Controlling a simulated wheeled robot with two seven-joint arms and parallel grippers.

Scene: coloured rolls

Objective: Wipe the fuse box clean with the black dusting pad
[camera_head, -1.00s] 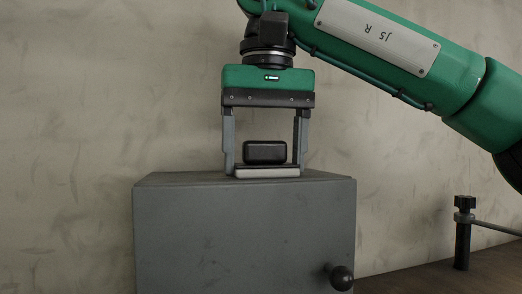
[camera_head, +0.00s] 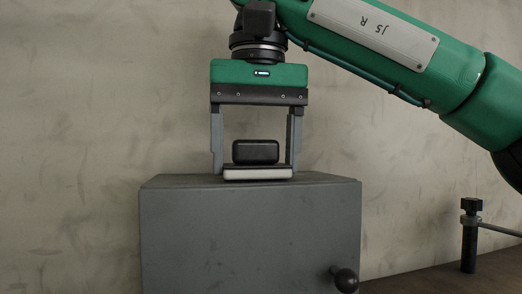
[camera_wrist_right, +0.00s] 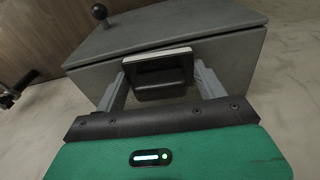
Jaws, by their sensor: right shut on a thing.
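The grey fuse box (camera_head: 250,235) stands below my right gripper, with dark smudges on its front face and a black round knob (camera_head: 345,280) at its lower right. My right gripper (camera_head: 256,168) points down over the box top, its two fingers shut on the sides of the black dusting pad (camera_head: 256,151). The pad has a black block handle and a pale base layer, which sits at the front edge of the box top; I cannot tell whether it touches. In the wrist view the pad (camera_wrist_right: 158,75) is between the fingers, with the box (camera_wrist_right: 205,30) behind it. My left gripper is not in view.
A black post with a clamp and rod (camera_head: 470,235) stands at the right on a brown wooden surface (camera_head: 430,282). A plain beige wall (camera_head: 80,100) is behind the box. The space left of the box looks free.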

